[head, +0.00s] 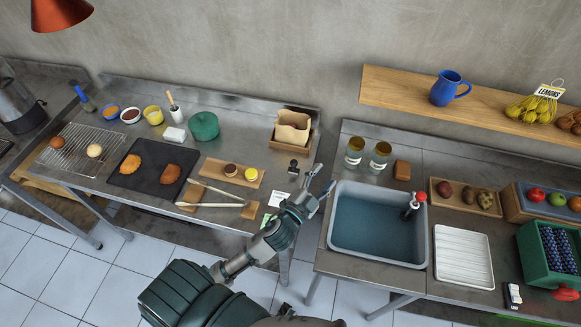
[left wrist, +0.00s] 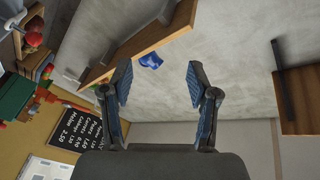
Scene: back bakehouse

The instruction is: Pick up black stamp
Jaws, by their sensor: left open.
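A small black object that looks like the black stamp (head: 293,166) stands near the right end of the left steel counter, in front of a wooden box. A white card lies just in front of it. My left gripper (head: 321,180) is open and empty, a short way right of the stamp, by the gap between the two counters. In the left wrist view the two fingers (left wrist: 158,84) are spread with nothing between them. The stamp does not show in that view, which faces the wall and shelf. My right gripper is not in view.
A wooden box (head: 274,144) with paper stands behind the stamp. A board with tongs (head: 215,193) lies to its left. A sink (head: 345,245) is right of my gripper. The wall shelf holds a blue jug (head: 446,90), also in the left wrist view (left wrist: 151,61).

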